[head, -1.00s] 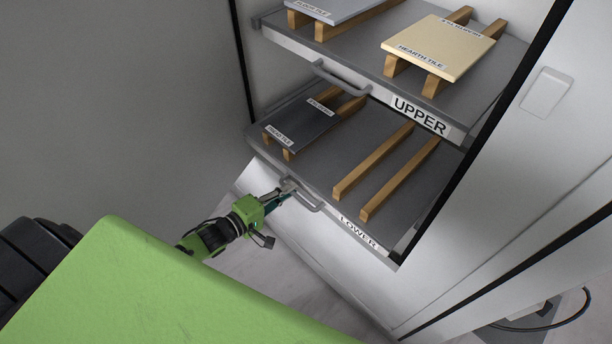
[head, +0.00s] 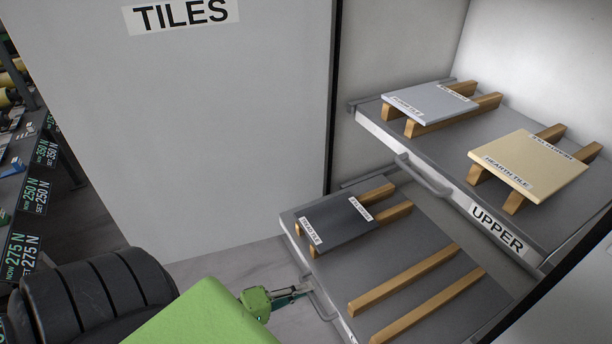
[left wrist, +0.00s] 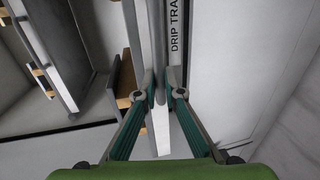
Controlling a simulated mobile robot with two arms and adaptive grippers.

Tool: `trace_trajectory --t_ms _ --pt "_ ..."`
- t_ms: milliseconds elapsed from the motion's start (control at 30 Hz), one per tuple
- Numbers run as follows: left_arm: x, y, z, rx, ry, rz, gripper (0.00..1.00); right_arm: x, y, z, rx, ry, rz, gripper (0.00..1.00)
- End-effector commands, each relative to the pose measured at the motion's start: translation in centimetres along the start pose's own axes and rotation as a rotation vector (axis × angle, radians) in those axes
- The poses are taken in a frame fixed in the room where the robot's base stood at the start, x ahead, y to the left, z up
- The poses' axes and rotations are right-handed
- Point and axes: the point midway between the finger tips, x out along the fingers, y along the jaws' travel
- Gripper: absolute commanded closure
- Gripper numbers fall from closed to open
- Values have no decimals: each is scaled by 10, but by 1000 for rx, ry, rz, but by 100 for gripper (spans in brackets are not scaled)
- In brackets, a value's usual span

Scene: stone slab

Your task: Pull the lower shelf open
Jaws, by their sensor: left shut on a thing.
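The lower shelf (head: 375,262) is a grey slab that sticks out past the cabinet's left post, farther out than the upper shelf. A dark tile (head: 338,222) lies on wooden strips on it. Its front handle (head: 321,307) is a grey bar, partly hidden by my gripper. My left gripper (head: 301,292) is shut on this handle. In the left wrist view its fingers (left wrist: 160,97) are closed together on a narrow grey bar. The shelf's front label is mostly cut off at the bottom of the head view. My right gripper is not in view.
The upper shelf (head: 440,150) holds a pale grey tile (head: 430,103) and a cream tile (head: 530,163). Bare wooden strips (head: 425,307) lie on the lower shelf. A grey panel marked TILES (head: 200,140) stands left. Floor is clear left of the lower shelf.

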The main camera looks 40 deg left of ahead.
Motion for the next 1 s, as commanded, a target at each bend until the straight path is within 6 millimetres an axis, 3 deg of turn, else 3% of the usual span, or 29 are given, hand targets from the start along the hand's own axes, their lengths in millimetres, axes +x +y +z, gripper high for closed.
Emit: trace_trajectory --t_ms 167,200,767,1000 --pt "-2 -7 -1 0 4 -17 100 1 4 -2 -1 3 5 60" --pt "-2 -7 -1 0 4 -17 84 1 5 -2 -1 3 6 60" --pt "0 -2 0 -1 1 -6 84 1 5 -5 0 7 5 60" --pt "-26 -3 1 -1 -1 -10 84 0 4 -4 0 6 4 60"
